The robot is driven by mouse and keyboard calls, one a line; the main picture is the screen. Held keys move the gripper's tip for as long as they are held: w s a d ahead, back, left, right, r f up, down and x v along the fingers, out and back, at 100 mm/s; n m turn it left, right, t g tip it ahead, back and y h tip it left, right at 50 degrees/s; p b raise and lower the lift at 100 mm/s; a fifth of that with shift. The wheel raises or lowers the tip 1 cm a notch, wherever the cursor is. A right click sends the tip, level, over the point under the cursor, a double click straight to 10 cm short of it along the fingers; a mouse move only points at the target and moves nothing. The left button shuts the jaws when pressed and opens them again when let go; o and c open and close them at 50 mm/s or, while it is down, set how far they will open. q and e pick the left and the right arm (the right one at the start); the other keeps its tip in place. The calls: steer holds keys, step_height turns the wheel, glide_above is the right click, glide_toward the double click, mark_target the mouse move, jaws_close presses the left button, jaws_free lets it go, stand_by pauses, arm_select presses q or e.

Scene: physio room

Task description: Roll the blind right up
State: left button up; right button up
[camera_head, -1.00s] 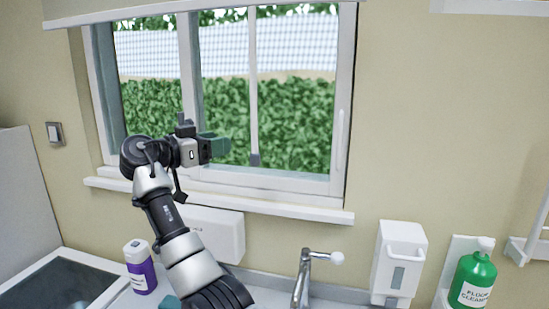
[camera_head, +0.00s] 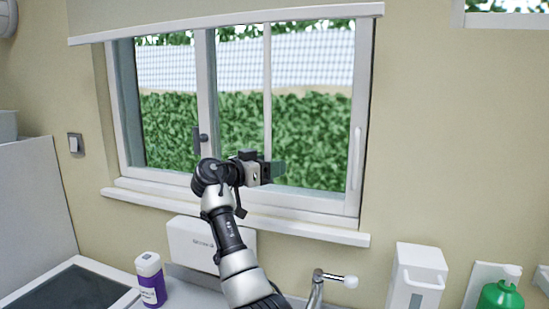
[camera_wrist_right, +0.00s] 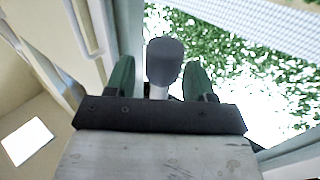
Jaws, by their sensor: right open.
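The blind (camera_head: 225,22) is a pale cream sheet with a white bottom bar across the top of the window; nearly all the glass below it is bare. A thin white vertical rod or cord (camera_head: 267,90) hangs in front of the right pane, its lower end hidden by my right gripper. My right gripper (camera_head: 276,172) is open at its foot, pointing right. In the right wrist view, a grey knob (camera_wrist_right: 164,60) on a pale stem stands between the two green fingers (camera_wrist_right: 162,84); I cannot tell whether they touch it. My left gripper is out of view.
The window frame has a dark handle (camera_head: 203,137); a white sill (camera_head: 240,217) runs below. Under it are a white box (camera_head: 205,243), a purple bottle (camera_head: 150,280), a tap (camera_head: 322,280), a dispenser (camera_head: 415,280) and a green bottle (camera_head: 500,296). A light switch (camera_head: 76,145) is left.

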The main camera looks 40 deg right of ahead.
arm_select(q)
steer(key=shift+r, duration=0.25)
arm_select(e)
steer(key=shift+d, duration=0.55)
